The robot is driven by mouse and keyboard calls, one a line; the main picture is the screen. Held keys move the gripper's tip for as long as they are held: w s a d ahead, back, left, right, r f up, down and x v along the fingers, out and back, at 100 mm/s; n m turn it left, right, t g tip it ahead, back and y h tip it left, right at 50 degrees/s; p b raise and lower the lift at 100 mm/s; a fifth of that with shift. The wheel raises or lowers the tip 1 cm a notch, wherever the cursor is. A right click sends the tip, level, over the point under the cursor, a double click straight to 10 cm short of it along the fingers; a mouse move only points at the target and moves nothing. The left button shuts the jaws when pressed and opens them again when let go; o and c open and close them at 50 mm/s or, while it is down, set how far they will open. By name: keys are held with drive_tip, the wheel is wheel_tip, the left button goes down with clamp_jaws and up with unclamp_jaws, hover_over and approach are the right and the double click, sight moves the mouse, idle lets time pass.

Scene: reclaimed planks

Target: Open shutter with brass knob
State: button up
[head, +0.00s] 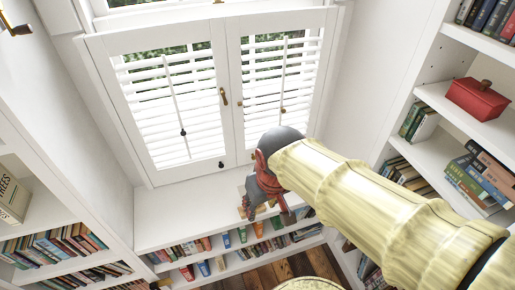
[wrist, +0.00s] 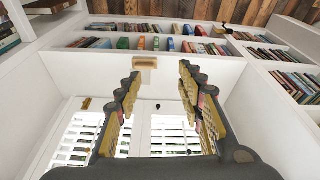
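A white louvred shutter pair is closed in the window, with a left panel (head: 172,105) and a right panel (head: 281,80). A brass knob (head: 283,110) shows at the foot of the right panel's tilt rod. A black knob (head: 183,133) ends the left rod. Another dark knob (head: 221,164) is low on the left panel. A brass catch (head: 223,96) is on the left panel's inner stile. My gripper (head: 264,211) is in front of and below the shutters, apart from them. In the wrist view my gripper (wrist: 160,72) has its fingers spread with nothing held.
A white bench (head: 178,212) with low bookshelves runs beneath the window. Bookshelves stand at left and right, with a red box (head: 477,98) on a right shelf. Plank floor (head: 272,277) shows below. My arm crosses the lower right of the head view.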

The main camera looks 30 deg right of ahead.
drive_tip(key=w+d+f+m+g+p, duration=0.1)
drive_tip(key=w+d+f+g+p, duration=0.25)
drive_tip(key=w, duration=0.55)
drive_tip(key=t+p, duration=0.3)
drive_tip(key=t, duration=0.2)
approach(254, 157)
drive_tip(key=f, duration=0.1)
drive_tip(key=shift+h, duration=0.4)
drive_tip(key=shift+w+x, duration=0.2)
drive_tip(key=shift+x, duration=3.85)
drive_tip(key=shift+a, duration=0.15)
drive_tip(key=shift+c, duration=1)
